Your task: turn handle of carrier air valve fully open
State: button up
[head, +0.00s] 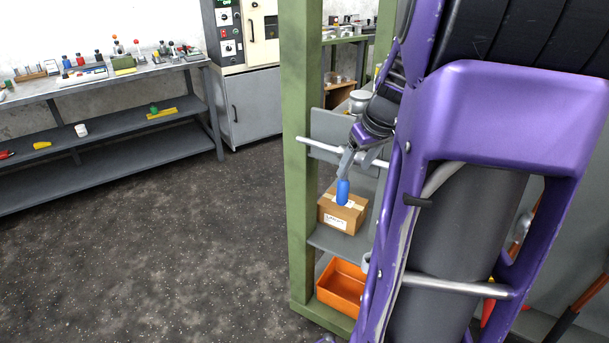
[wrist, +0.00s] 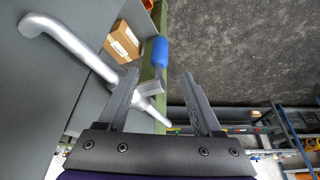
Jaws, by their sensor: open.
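The valve handle has a blue grip (head: 343,192) that hangs downward in the head view, in front of a cardboard box. In the wrist view the blue grip (wrist: 160,52) shows just beyond the fingertips, between the two fingers in the picture. A grey metal lever part (wrist: 150,88) joins it to a silver pipe (wrist: 68,38). My gripper (wrist: 160,73) is open, with the lever part close to its left finger; I cannot tell whether they touch. In the head view my gripper (head: 347,163) is just above the blue grip. The valve body is mostly hidden.
A green-posted rack (head: 298,190) holds the cardboard box (head: 342,222) and an orange bin (head: 341,288). A silver rail (head: 318,147) crosses it. A workbench (head: 110,83) and a cabinet (head: 250,105) stand behind. The floor at left is clear. My purple arm blocks the right side.

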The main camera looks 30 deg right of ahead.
aim_at(346, 182)
jog(key=b+x, duration=0.5)
jog(key=x, duration=0.5)
jog(key=shift+f, duration=0.15)
grip_shut()
dwell(1.0)
